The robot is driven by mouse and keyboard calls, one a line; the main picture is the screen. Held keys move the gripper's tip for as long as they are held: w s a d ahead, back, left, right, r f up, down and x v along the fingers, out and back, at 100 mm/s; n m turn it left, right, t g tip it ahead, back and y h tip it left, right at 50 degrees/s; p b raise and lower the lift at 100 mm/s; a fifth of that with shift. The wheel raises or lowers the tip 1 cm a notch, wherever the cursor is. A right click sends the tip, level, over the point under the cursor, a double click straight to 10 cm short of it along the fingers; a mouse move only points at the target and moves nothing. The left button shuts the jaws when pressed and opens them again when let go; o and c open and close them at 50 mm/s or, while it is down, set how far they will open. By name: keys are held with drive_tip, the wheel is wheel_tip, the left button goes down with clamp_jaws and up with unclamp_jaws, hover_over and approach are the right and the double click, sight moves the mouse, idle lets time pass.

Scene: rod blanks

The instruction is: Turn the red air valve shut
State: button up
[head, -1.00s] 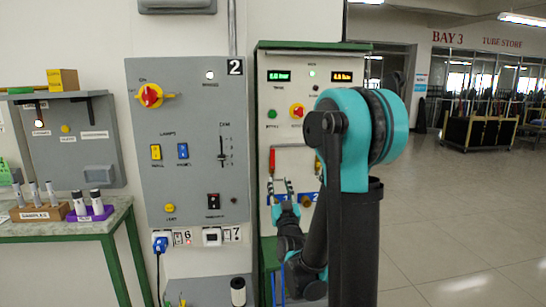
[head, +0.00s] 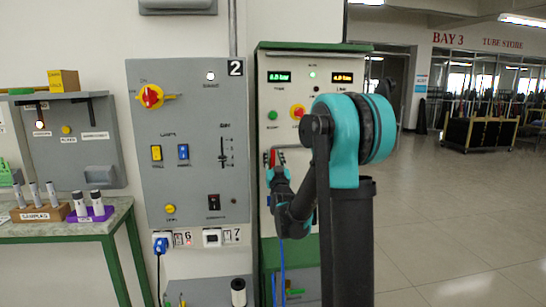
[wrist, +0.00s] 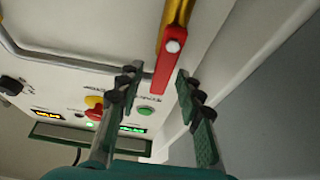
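The red air valve lever (wrist: 168,68) shows in the wrist view, joined to a yellow fitting (wrist: 178,12) at the top. My gripper (wrist: 159,72) is open, with one finger on each side of the red lever. A gap shows between the lever and the left finger; I cannot tell whether the right finger touches it. In the head view, my gripper (head: 275,166) is up at the red lever (head: 272,156) on the green-framed machine panel, and my arm hides much of that area.
A grey pipe (wrist: 60,61) runs along the panel near the lever. A green button (wrist: 145,110), a red and yellow knob (wrist: 94,108) and a black knob (wrist: 12,86) are on the same panel. A grey control panel (head: 190,110) stands left, beside a sample bench (head: 75,229).

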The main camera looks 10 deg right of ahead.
drive_tip(key=shift+w+r, duration=0.15)
drive_tip(key=shift+w, duration=0.25)
clamp_jaws()
